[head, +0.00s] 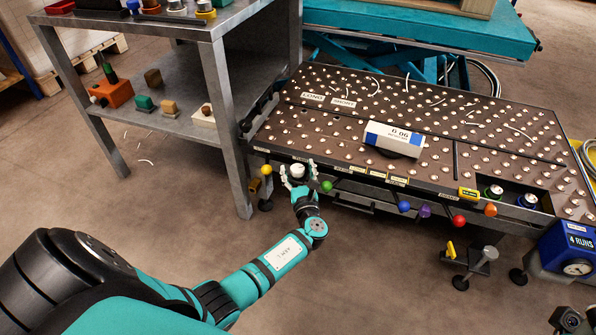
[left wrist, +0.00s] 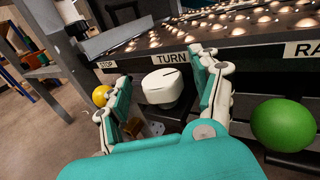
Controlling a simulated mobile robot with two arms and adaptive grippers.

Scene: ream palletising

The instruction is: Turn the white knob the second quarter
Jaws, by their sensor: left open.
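The white knob (head: 297,171) sits on the front edge of the ball-roller table, under a label that reads TURN in the left wrist view. In that view the knob (left wrist: 162,87) has a dark slot line across its top. My left gripper (head: 299,174) is open at the knob. In the left wrist view its two fingers (left wrist: 158,92) stand on either side of the knob, with a gap visible on the left; I cannot tell whether the right finger touches it.
A yellow ball (head: 266,170) and a green ball (head: 326,186) flank the knob closely. Blue, purple, red and orange knobs line the edge further right. A white-and-blue ream (head: 394,138) lies on the roller table (head: 480,150). A grey shelf (head: 225,120) stands left.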

